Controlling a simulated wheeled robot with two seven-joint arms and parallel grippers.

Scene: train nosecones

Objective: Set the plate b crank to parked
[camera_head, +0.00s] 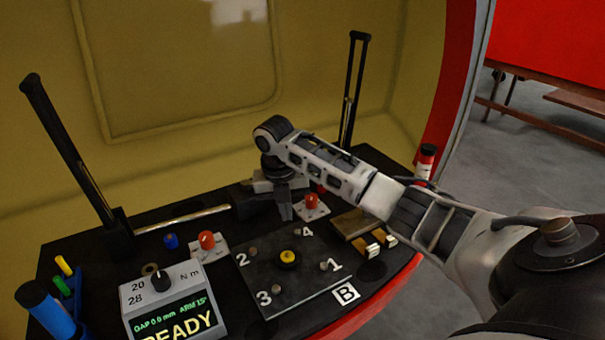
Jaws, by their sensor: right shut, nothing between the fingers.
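Plate B (262,282) is a dark square plate on the black bench. My right gripper (285,208) is shut and empty, pointing down behind the plate, just left of the rear red knob. My arm hides part of the bench behind. My left gripper is out of view.
A control box (172,300) reading READY, GAP 0.0 mm and ARM 15° stands front left. A blue cylinder (45,308) is beside it. Tall black levers rise at left (65,145) and back (354,90). A wooden block (354,224) lies right of the plate.

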